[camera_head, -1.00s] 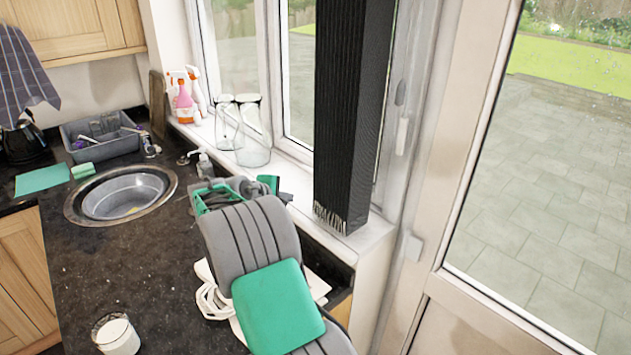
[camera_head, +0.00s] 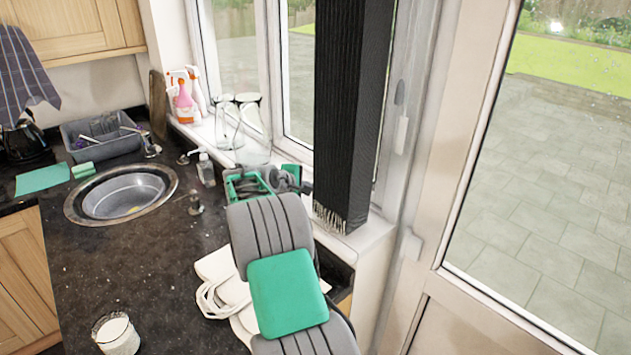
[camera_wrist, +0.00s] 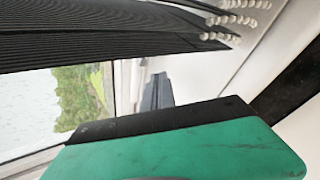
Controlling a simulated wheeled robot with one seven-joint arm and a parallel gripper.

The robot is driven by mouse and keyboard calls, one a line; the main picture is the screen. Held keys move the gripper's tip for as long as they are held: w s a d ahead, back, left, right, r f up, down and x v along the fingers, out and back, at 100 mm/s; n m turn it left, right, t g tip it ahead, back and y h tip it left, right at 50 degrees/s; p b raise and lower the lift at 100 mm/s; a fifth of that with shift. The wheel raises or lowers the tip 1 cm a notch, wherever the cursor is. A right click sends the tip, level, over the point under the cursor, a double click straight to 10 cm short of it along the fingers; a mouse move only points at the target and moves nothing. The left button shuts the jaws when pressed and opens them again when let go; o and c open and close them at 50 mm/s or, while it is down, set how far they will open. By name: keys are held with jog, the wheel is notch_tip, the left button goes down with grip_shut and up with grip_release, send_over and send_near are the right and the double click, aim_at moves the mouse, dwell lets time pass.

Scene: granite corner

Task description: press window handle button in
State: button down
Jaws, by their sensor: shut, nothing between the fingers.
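A white window handle (camera_head: 402,135) stands upright on the frame right of the black blind in the head view, with a grey oval part above it. Its button is too small to make out. My gripper (camera_head: 306,187) is shut and empty. It is by the lower left edge of the blind, low over the sill and well left of and below the handle. In the wrist view the dark fingertips (camera_wrist: 157,92) show past the green housing, with pale frame or wall behind them. I cannot make out the handle in the wrist view.
The gathered black blind (camera_head: 350,110) hangs between my gripper and the handle in the head view; it also crosses the top of the wrist view (camera_wrist: 100,38). Glass jars (camera_head: 250,130) and spray bottles (camera_head: 183,95) stand on the sill. A soap bottle (camera_head: 206,170) is near the sink (camera_head: 122,195).

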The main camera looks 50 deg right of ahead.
jog(key=shift+d, duration=0.55)
jog(key=shift+s, duration=0.1)
dwell(1.5)
jog(key=shift+s+d, duration=0.15)
jog(key=shift+d, duration=0.3)
jog(key=shift+d+r+p, duration=0.1)
jog(key=shift+d+p, duration=0.45)
jog(key=shift+d, duration=0.05)
dwell(0.7)
jog(key=shift+a, duration=1.05)
jog(key=shift+a, duration=0.1)
jog(key=shift+w+a, duration=0.15)
jog(key=shift+a, duration=1.05)
jog(key=shift+w+a, duration=0.15)
jog(key=shift+a, duration=1.05)
